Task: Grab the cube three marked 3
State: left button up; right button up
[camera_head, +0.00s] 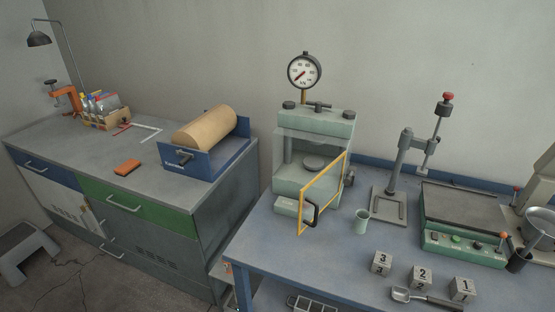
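The cube marked 3 (382,262) stands on the blue bench (259,245) near its front, the leftmost of three grey cubes. The cube marked 2 (422,276) and the cube marked 1 (462,289) stand to its right in a slanting row. The numerals show on the cubes' faces. Neither of my grippers is seen in the head view.
A metal scoop (424,298) lies in front of cubes 2 and 1. A press (313,160) with an orange-framed door (322,195), a stand (390,205) and a hot plate device (465,240) stand farther back.

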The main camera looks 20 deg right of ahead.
aim_at(380, 266)
jog(key=z, duration=1.95)
jog(key=k, duration=1.05)
jog(key=z, duration=1.6)
jog(key=i, duration=0.9)
jog(key=u, duration=0.8)
jog(key=i, duration=0.65)
jog(key=u, duration=0.75)
